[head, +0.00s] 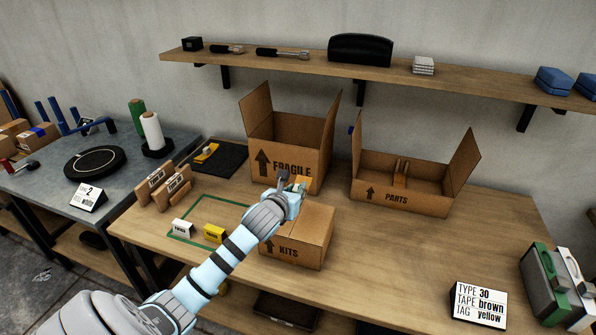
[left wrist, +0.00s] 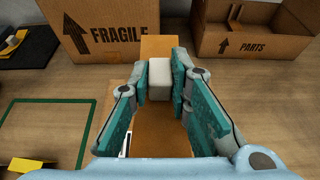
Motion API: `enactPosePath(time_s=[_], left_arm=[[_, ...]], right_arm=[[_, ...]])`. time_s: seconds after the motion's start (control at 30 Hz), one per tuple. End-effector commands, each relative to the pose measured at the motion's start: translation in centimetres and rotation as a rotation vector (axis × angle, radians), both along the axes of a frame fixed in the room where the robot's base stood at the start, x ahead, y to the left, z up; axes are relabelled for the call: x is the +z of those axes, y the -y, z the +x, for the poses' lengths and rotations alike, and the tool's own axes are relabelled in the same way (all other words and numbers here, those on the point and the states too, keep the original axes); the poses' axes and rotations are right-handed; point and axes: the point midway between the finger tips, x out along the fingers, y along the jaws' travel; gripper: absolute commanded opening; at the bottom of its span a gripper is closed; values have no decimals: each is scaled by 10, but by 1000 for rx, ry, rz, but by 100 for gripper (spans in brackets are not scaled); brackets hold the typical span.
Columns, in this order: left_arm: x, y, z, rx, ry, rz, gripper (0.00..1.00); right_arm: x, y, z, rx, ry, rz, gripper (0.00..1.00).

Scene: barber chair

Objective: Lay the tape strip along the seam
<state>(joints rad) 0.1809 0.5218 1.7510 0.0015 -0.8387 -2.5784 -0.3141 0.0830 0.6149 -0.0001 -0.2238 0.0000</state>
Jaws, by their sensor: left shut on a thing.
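My left gripper (head: 292,184) is over the far side of the closed KITS box (head: 292,252), in front of the FRAGILE box. In the left wrist view its fingertips (left wrist: 160,80) are shut on a small white block (left wrist: 159,79). A flat orange-brown strip (left wrist: 158,47) shows beyond the block, and a similar brown surface (left wrist: 160,130) shows below it. I cannot tell whether the strip touches the box or hangs above it. The box's seam is mostly hidden by my arm. My right gripper is not in view.
The open FRAGILE box (head: 280,165) stands close behind, and the open PARTS box (head: 400,198) is to its right. A sign (head: 479,305) reads type 30, tape brown, tag yellow. The bench's right middle is clear.

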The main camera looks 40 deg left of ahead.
Motion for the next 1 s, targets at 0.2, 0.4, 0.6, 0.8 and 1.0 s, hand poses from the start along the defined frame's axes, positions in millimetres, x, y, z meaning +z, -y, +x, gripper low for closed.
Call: enactPosePath(time_s=[0.2, 0.4, 0.6, 0.8, 1.0], left_arm=[[-20, 0, 0, 0, -1, 0, 3], [-40, 1, 1, -2, -1, -1, 3], [-60, 1, 1, -3, 0, -1, 3], [-76, 2, 2, -2, -2, -1, 3], [-81, 2, 2, -2, -1, -1, 3]], right_arm=[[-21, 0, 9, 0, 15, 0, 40], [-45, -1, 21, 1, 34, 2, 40], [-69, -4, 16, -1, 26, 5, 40], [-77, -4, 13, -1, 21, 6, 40], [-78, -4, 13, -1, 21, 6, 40]])
